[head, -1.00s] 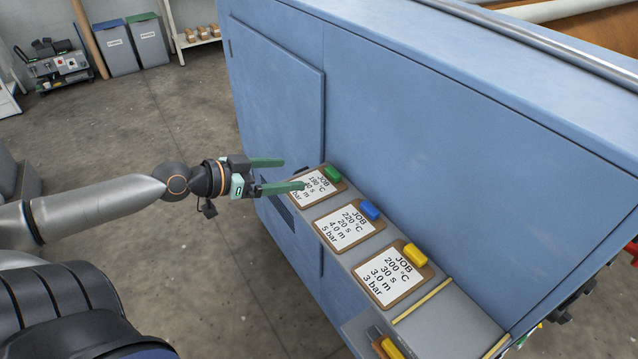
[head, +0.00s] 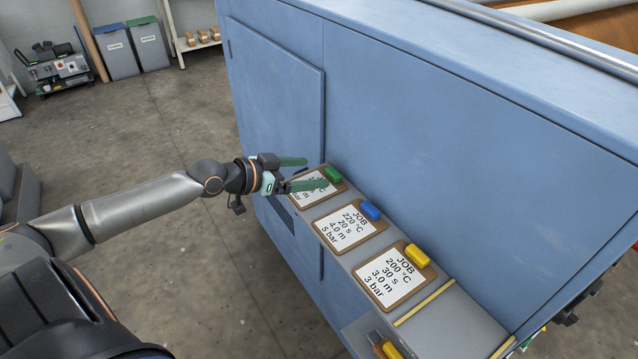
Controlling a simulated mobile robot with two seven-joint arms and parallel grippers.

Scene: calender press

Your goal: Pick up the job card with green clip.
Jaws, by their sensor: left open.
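The job card with green clip (head: 303,198) lies on the grey shelf at its far end, against the blue press. Its green clip (head: 333,174) shows at the upper right of the board. My left gripper (head: 314,173) is open, with its two green fingers pointing right. In the picture its nearer finger covers the upper part of the card's text. The farther finger shows beyond the card against the press wall. I cannot tell whether a finger touches the card. My right gripper is not in the head view.
A card with a blue clip (head: 345,229) and a card with a yellow clip (head: 388,278) lie nearer on the same grey shelf (head: 458,328). The blue press (head: 430,150) walls off the right side. Open floor lies left.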

